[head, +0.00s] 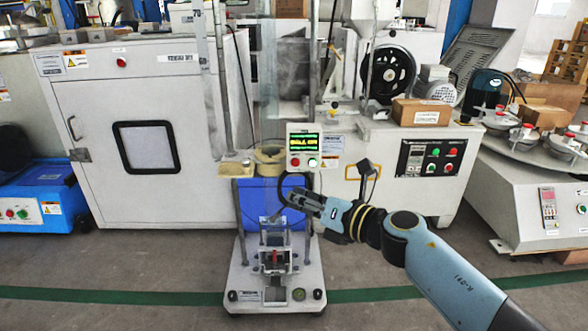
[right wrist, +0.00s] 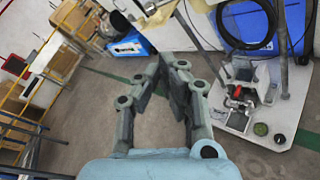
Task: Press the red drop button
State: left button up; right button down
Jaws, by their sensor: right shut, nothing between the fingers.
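A small control box (head: 303,148) with a lit display stands at the middle of the head view. The red button (head: 295,162) is on its face below the display, beside a pale round button (head: 312,162). My right gripper (head: 288,196) is shut and empty. In the head view it shows below the control box, apart from the red button. Its fingers also show in the right wrist view (right wrist: 168,68), with nothing between them. I cannot make out the red button in the right wrist view. My left gripper is not in view.
The drop tester's base (head: 245,290) stands on the floor below my right gripper, with a clamp fixture (head: 274,262) on it. A clear tube (head: 269,80) rises behind. A large white machine (head: 205,195) is at left. Another panel (head: 431,158) with red and green buttons is at right.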

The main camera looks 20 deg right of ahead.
aim_at(295, 163)
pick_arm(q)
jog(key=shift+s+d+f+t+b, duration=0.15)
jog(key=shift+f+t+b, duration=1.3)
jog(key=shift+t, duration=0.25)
pick_arm(e)
jog(key=w+d, duration=0.2)
jog(key=w, duration=0.6)
jog(key=shift+w+d, duration=0.2)
jog(key=shift+d, duration=0.05)
jog(key=shift+w, duration=0.15)
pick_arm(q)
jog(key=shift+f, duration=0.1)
pick_arm(e)
jog(key=shift+w+d, duration=0.1)
jog(key=shift+w, duration=0.15)
